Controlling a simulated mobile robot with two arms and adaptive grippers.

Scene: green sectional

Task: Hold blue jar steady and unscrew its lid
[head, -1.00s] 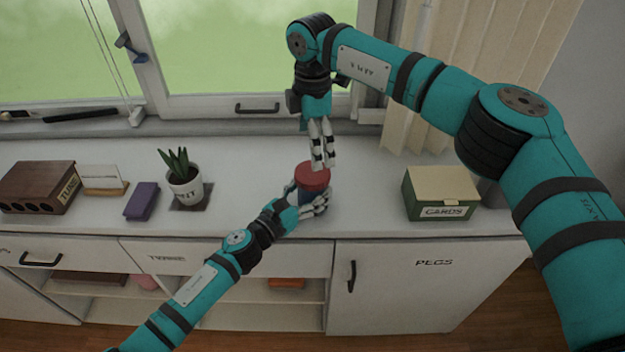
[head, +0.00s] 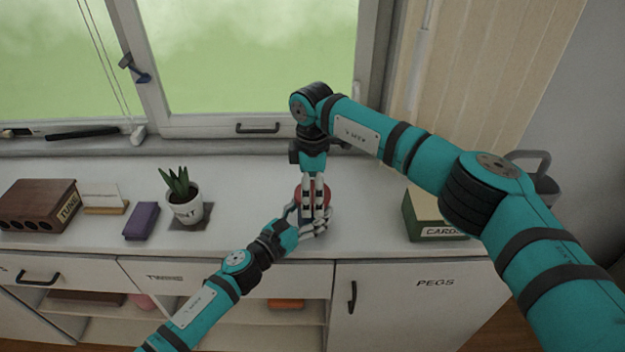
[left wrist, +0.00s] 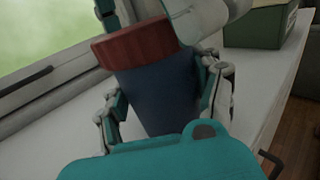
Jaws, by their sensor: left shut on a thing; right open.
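The blue jar (left wrist: 158,92) stands upright on the white cabinet top, with its red lid (left wrist: 135,43) on it. In the head view the red lid (head: 325,196) shows only at the sides of my right gripper's fingers. My left gripper (head: 308,226) is shut on the jar's body from the front left; its fingers (left wrist: 165,108) lie on both sides of the jar in the left wrist view. My right gripper (head: 314,208) points down from above, open, with its fingers at the lid. Whether they touch the lid cannot be told.
On the cabinet top (head: 250,190) a potted plant (head: 184,205), a purple block (head: 141,221), a small card stand (head: 104,199) and a brown box (head: 38,205) stand left. A green card box (head: 425,222) stands right, partly behind my right arm. The window is behind.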

